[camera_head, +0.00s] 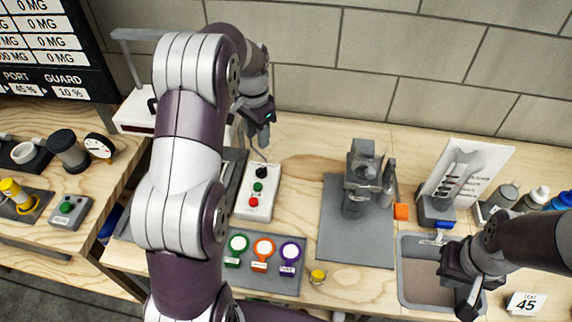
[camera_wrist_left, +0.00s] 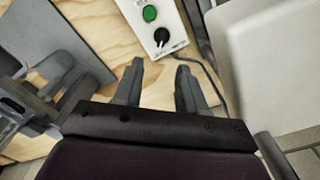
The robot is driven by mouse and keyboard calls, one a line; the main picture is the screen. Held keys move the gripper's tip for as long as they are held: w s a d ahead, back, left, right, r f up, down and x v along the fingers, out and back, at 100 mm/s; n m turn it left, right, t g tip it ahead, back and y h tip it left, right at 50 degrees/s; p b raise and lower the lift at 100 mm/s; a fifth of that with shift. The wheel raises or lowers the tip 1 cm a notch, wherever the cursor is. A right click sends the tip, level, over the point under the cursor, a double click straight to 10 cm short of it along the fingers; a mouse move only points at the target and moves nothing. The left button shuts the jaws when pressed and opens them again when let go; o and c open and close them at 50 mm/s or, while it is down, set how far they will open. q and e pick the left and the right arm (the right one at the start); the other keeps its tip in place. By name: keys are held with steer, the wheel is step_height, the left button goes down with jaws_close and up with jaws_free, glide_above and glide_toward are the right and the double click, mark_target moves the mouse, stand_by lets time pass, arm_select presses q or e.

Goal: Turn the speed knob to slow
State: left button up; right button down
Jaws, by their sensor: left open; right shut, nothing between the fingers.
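The speed knob (camera_head: 261,172) is a black knob at the far end of a white control box (camera_head: 268,187), above a green and a red button. In the left wrist view the knob (camera_wrist_left: 161,35) sits just beyond my left gripper (camera_wrist_left: 157,82), whose two grey fingers are apart with nothing between them. In the head view my left gripper (camera_head: 258,135) hangs above and behind the box, apart from the knob. The label by the knob is too small to read. My right gripper (camera_head: 463,290) is shut and empty by the grey tray at the right.
A grey mat (camera_head: 335,245) with a grey device (camera_head: 362,175) lies right of the box. A grey panel with green, orange and purple rings (camera_head: 263,248) lies in front. A dark cable (camera_wrist_left: 205,75) runs from the box. A grey tray (camera_head: 404,285) stands at the right.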

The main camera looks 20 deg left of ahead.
mark_target(262, 167)
arm_select(q)
steer(key=f, duration=0.9)
steer(key=w+f+b, duration=0.1)
steer(key=f, duration=0.3)
steer(key=shift+w+f, duration=0.1)
steer(key=shift+f, duration=0.05)
jaws_close()
